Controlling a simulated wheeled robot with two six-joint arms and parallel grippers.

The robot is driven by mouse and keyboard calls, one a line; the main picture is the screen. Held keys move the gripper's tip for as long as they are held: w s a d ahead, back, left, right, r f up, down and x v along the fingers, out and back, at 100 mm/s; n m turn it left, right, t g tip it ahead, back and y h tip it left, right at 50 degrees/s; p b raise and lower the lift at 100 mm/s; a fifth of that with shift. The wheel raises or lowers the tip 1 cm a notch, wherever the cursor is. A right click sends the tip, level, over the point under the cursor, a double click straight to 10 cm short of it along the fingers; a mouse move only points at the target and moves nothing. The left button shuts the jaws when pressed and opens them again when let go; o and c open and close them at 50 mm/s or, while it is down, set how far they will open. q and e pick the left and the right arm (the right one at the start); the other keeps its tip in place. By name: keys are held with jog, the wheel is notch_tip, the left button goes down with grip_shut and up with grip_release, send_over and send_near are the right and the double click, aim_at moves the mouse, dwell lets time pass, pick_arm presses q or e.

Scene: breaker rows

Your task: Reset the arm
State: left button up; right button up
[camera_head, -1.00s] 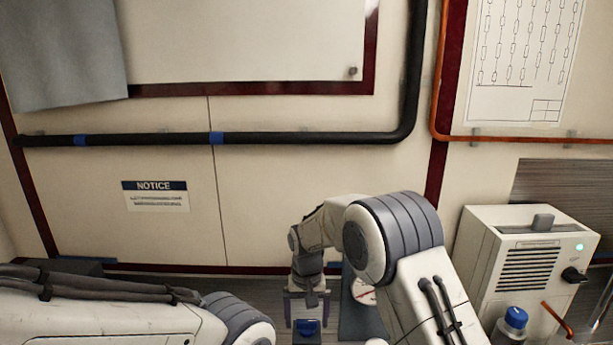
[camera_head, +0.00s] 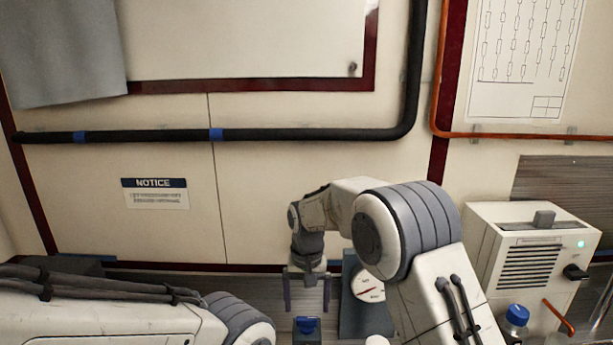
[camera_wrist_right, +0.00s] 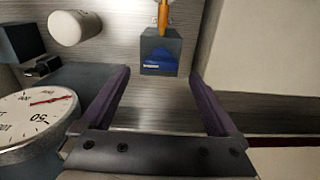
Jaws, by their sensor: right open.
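My right gripper (camera_head: 307,304) is open and empty, pointing down over the counter. Its two dark fingers also frame an empty gap in the right wrist view (camera_wrist_right: 159,75). A small dark box with a blue part (camera_head: 307,325) stands below the fingers. In the right wrist view the box (camera_wrist_right: 160,60) lies beyond the fingertips, apart from them, with an orange part at its far side. My left arm (camera_head: 100,310) comes in from the left, and its gripper is out of the frame.
A round dial gauge (camera_head: 368,287) on a dark stand is just right of my right gripper. A white unit (camera_head: 530,265) with a vent and green light stands at right, with a blue-capped bottle (camera_head: 516,316) before it. The wall with a notice (camera_head: 155,193) is behind.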

aim_at(307, 318)
jog(key=shift+n, duration=0.3)
notch_tip(307, 318, down, 5)
jog(key=shift+r+p, duration=0.2)
jog(key=shift+p, duration=0.1)
jog(key=n, duration=0.4)
jog(key=shift+b, duration=0.35)
jog(key=n, duration=0.4)
jog(key=shift+n+b, duration=0.3)
jog(key=shift+b, duration=0.1)
jog(key=n+b, duration=0.1)
jog(key=n, duration=0.3)
jog(key=n+b, duration=0.1)
jog(key=n, duration=0.3)
jog(key=shift+n, duration=0.3)
jog(key=shift+r+n+b, duration=0.3)
jog(key=shift+r, duration=1.25)
